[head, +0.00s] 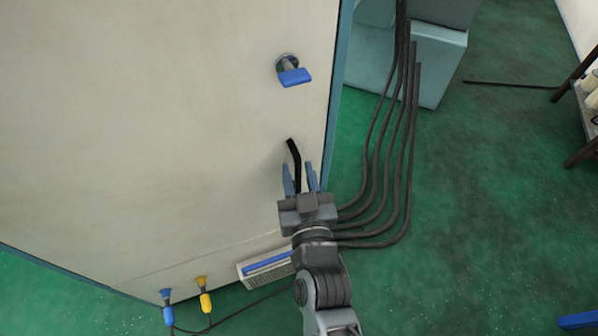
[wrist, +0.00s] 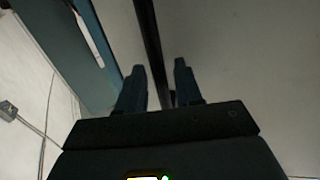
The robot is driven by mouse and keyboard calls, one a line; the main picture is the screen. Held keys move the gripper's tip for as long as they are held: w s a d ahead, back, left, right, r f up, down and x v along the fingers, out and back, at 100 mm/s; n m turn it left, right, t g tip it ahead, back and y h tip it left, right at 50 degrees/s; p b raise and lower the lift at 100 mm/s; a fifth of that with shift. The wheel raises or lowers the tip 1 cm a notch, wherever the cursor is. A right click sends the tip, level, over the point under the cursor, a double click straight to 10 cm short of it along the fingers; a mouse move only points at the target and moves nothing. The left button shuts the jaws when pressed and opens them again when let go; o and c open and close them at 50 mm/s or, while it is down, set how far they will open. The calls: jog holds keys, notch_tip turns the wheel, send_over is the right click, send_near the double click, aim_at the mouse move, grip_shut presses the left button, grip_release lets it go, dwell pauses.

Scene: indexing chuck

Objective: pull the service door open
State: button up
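The service door (head: 150,120) is a large cream panel filling the left of the head view, its right edge along a teal frame (head: 337,100). It looks flush with the frame. A black bar handle (head: 294,160) stands near that edge; its lower part is hidden by my gripper. My gripper (head: 300,180) is at the handle's lower end. In the wrist view the handle (wrist: 149,35) runs down between the two fingers of my gripper (wrist: 159,85), with gaps visible beside it. A blue-levered latch (head: 292,75) sits above the handle.
Thick black cables (head: 405,150) hang and curve just right of my gripper. A vented box with a blue strip (head: 266,264) and blue and yellow plugs (head: 205,300) are low down. A dark-framed bench (head: 585,110) stands far right.

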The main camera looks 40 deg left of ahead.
jog(key=shift+w+a, duration=0.15)
jog(key=shift+a, duration=0.05)
grip_shut()
dwell(0.5)
